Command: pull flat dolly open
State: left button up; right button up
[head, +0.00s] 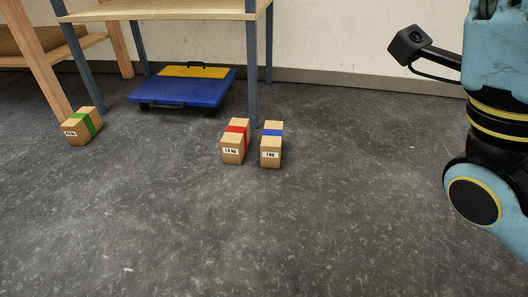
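A flat dolly (185,92) with a blue deck lies low on the floor under a wooden-topped table. A dark piece shows at the dolly's front edge. My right arm stands at the right edge of the head view, well apart from the dolly; no gripper fingers show on it. My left gripper is not in view.
Boxes with a red band (233,148) and a blue band (271,152) stand by the table's front right leg (252,75). A green-banded box (82,127) sits by a wooden post at left. The foreground floor (220,230) is clear. A wall runs behind.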

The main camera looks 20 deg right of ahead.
aim_at(182, 91)
jog(key=i+j+z, duration=0.1)
jog(key=i+j, duration=0.2)
jog(key=i, duration=0.35)
jog(key=i+j+z, duration=0.15)
jog(key=i+j, duration=0.15)
jog(key=i, duration=0.4)
jog(key=i+j+z, duration=0.1)
jog(key=i+j, duration=0.3)
jog(key=i, duration=0.25)
jog(key=i+j+z, duration=0.1)
jog(key=i+j, duration=0.35)
jog(key=i, duration=0.15)
jog(key=i+j, duration=0.3)
jog(key=j, duration=0.25)
